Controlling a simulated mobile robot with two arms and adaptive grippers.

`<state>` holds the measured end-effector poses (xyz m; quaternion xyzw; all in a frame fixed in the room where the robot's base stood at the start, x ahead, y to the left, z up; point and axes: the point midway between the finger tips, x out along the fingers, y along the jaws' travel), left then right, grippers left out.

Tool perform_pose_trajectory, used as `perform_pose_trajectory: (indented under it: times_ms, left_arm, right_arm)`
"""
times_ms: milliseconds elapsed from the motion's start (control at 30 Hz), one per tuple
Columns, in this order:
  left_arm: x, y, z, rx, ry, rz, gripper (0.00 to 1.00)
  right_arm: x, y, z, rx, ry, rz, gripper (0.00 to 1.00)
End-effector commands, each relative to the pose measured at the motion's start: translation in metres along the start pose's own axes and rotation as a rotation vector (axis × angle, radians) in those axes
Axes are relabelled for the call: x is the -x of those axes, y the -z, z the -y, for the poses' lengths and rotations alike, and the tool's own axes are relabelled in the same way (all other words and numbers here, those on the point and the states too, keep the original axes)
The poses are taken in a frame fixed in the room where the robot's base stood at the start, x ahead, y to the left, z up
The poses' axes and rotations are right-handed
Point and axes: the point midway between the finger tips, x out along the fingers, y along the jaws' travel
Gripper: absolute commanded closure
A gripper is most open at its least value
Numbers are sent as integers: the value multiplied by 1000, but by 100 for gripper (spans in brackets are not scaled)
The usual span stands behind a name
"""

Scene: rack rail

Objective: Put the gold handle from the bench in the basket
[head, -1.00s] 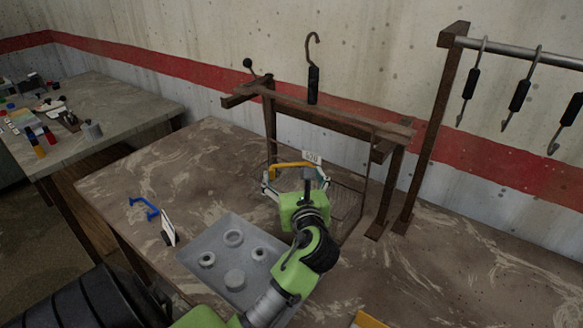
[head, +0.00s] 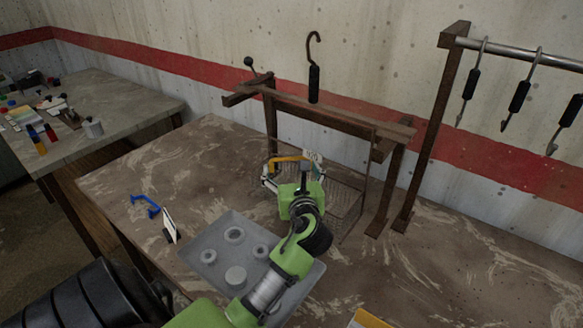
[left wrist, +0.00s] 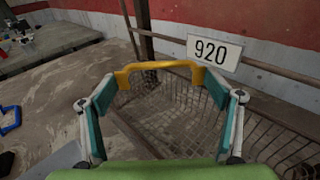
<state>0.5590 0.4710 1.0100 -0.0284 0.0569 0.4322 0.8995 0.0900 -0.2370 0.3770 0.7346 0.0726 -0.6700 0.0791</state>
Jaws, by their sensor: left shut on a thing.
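My left gripper (head: 291,173) is shut on the gold handle (head: 288,159), a bracket-shaped bar. In the left wrist view the handle (left wrist: 165,66) spans between the two teal-padded fingers of the gripper (left wrist: 160,90). The wire basket (head: 347,203) stands on the bench under the wooden frame. The handle is held above or in front of the basket; the wrist view shows the basket's mesh (left wrist: 170,112) beyond and below it. The gripper and arm hide part of the basket in the head view. My right gripper is not in view.
A white 920 sign (left wrist: 214,52) is at the basket's back, near the wooden frame (head: 335,118). Hooks hang from a rail (head: 520,52) at right.

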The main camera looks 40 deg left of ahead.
Motion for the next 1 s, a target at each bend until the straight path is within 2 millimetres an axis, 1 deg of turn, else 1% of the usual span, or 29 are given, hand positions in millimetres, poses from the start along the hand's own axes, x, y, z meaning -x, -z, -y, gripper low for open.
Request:
perform_pose_trajectory:
  times_ms: [167, 200, 233, 267, 567, 667, 767, 867, 1000]
  left_arm:
    - [0, 2, 0, 0, 0, 1, 39]
    - [0, 3, 0, 0, 0, 0, 9]
    - [0, 3, 0, 0, 0, 0, 2]
    - [0, 3, 0, 0, 0, 0, 1]
    - [0, 3, 0, 0, 0, 0, 1]
    - [0, -2, 0, 1, 0, 1, 1]
    - [4, -10, 0, 2, 0, 1, 1]
    - [24, -7, 1, 1, 2, -2, 1]
    - [57, -7, 0, 1, 3, -2, 1]
  right_arm:
    - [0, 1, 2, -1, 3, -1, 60]
    - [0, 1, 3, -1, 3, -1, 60]
    - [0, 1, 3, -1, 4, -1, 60]
    - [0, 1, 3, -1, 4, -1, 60]
    - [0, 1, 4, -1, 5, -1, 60]
    - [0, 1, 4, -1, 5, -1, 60]
    - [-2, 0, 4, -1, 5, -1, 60]
    - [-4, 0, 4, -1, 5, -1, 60]
    - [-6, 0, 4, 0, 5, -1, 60]
